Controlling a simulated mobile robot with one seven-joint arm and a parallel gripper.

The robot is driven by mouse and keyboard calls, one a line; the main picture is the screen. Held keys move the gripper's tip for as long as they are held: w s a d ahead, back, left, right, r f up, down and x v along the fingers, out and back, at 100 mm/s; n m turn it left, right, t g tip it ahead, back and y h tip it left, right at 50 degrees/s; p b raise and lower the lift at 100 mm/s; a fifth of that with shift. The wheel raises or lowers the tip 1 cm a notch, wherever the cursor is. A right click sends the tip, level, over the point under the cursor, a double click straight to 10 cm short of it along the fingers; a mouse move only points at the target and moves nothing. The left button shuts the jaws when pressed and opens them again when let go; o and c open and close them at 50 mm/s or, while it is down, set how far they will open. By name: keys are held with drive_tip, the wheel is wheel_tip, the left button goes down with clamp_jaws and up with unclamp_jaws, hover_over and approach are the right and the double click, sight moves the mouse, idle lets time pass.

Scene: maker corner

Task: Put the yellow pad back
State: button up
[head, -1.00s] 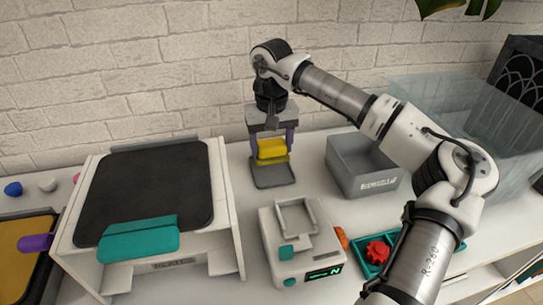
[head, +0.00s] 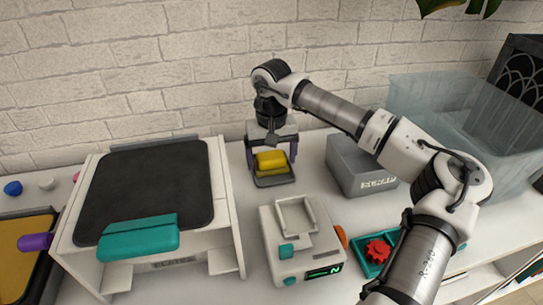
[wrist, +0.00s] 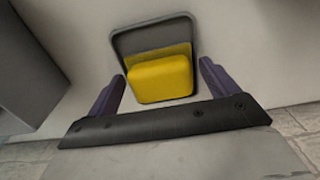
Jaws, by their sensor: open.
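The yellow pad (head: 271,161) is a block with a thinner yellow layer at one edge. It lies in a shallow dark grey tray (head: 274,181) on the white table, behind the small white device. It also shows in the wrist view (wrist: 160,80), over part of the tray (wrist: 122,42). My gripper (head: 271,153) is open above the tray. Its purple fingers (wrist: 161,88) stand on either side of the pad with a visible gap on each side. The underside of the pad is hidden.
A grey scrap bin (head: 365,185) stands right of the tray. A white device (head: 297,250) with a small display stands in front. A large white machine (head: 195,260) with a dark bed is at left. A clear bin (head: 450,90) is at far right.

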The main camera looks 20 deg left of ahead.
sight(272, 156)
wheel_tip(272, 156, up, 12)
drive_tip(key=shift+r, duration=0.2)
idle(0.4)
